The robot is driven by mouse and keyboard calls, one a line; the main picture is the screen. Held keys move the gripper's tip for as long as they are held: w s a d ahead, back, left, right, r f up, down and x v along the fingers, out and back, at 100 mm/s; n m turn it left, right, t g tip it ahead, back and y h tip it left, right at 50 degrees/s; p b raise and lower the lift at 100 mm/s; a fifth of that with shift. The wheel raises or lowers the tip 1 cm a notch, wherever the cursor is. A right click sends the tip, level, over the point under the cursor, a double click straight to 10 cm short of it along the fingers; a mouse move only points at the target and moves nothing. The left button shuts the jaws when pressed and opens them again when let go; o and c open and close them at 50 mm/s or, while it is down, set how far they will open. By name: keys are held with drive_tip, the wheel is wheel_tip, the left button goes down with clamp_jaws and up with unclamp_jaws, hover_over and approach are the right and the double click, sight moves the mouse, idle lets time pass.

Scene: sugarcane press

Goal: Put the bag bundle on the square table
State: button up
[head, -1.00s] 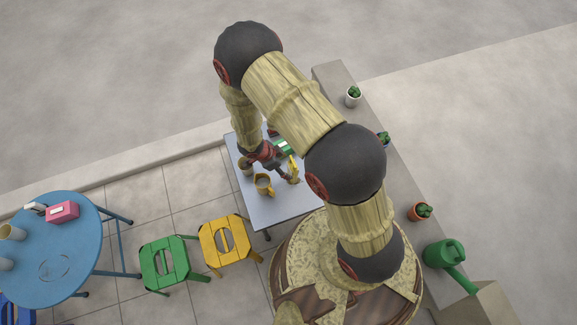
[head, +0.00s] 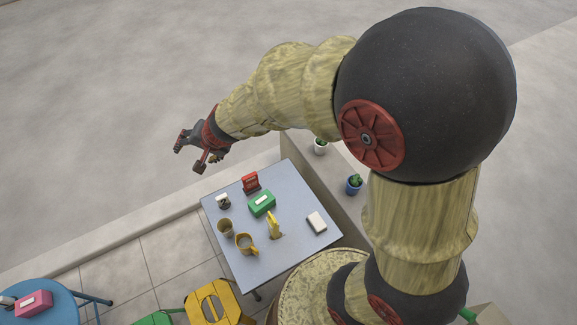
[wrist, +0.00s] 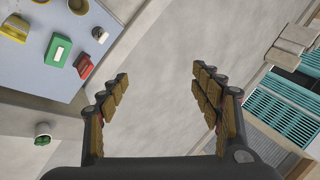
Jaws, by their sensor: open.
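The square table (head: 285,262) is pale blue-grey and stands at the middle of the head view; a corner of it (wrist: 20,88) shows at the upper left of the wrist view. A small white packet (head: 317,222) with dark edges lies flat near its right side. It may be the bag bundle, but I cannot tell for sure. My gripper (head: 188,160) is open and empty, beyond the table's far left corner in the head view. In the wrist view its spread fingers (wrist: 160,76) have only grey ground between them.
The table also holds a green box (head: 262,203), red object (head: 250,182), dark-filled jar (head: 223,201), cup (head: 225,227), yellow mug (head: 245,243) and upright yellow object (head: 273,226). Potted cacti (head: 354,185) line the ledge. A blue round table (head: 62,302) and stools (head: 215,304) stand nearby.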

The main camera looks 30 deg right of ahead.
drive_tip(key=s+d+r+n, duration=0.1)
drive_tip(key=s+r+n, duration=0.2)
drive_tip(key=s+r, duration=0.4)
drive_tip(key=s+d+r+n+h, duration=0.1)
drive_tip(key=s+d+r+n, duration=0.1)
drive_tip(key=s+d, duration=0.5)
drive_tip(key=s+d+r+n+g+h, duration=0.1)
drive_tip(key=s+d+r, duration=0.4)
drive_tip(key=s, duration=0.7)
drive_tip(key=shift+d+r+n+h, duration=0.2)
drive_tip(key=shift+d+n+h, duration=0.65)
drive_tip(key=shift+n, duration=0.25)
drive_tip(key=shift+c, duration=1.2)
